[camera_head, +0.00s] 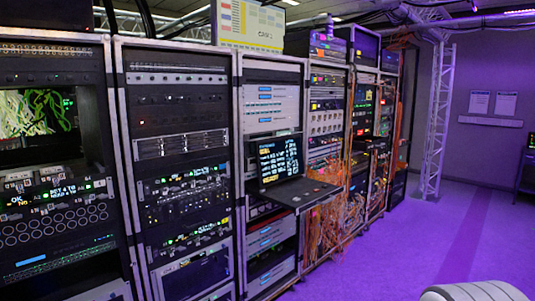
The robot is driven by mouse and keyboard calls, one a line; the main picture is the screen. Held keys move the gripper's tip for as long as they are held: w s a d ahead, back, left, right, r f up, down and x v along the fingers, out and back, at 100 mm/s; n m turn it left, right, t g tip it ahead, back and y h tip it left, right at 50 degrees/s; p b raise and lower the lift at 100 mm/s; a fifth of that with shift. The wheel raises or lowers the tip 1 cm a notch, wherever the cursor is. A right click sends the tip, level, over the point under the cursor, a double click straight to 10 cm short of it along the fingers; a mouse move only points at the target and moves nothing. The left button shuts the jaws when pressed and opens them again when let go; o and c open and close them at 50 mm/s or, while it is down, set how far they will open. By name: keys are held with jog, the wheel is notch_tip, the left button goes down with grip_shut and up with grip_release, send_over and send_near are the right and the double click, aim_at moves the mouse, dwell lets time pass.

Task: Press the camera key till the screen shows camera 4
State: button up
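A second, dark screen (280,158) with lines of white and orange text stands on a pulled-out shelf (301,193) in the middle rack. I cannot pick out the camera key among the many small buttons. My gripper is not in view. A white rounded part at the lower right edge looks like my own body.
A row of tall equipment racks (119,150) runs from the left into the distance. The shelf juts out from them, and orange cables (325,225) hang beside it. A white truss post (438,120) stands behind. The purple floor (410,245) to the right is clear.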

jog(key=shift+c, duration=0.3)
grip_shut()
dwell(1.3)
